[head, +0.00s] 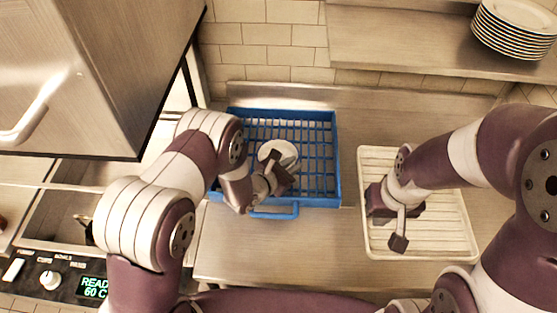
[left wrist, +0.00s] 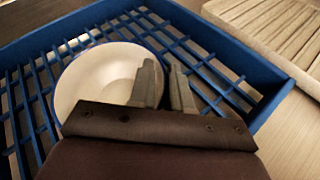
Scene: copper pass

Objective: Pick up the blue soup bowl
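The soup bowl (head: 278,152) has a pale inside and a thin blue rim. It sits in the blue wire rack, and its pale inside fills much of the left wrist view (left wrist: 92,82). My left gripper (head: 282,172) is at the bowl's near right edge. In the left wrist view its two fingers (left wrist: 167,85) are close together, one over the inside of the bowl and one outside, with the rim between them. Its palm hides the near part of the bowl. My right gripper (head: 388,218) hangs over the cream ribbed tray; its fingers do not show clearly.
The blue rack (head: 330,165) stands on the steel counter (head: 235,260). The cream ribbed tray (head: 450,240) lies to its right. A stack of plates (head: 513,28) is on the shelf above. A steel machine (head: 90,70) and a control panel (head: 50,280) are at left.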

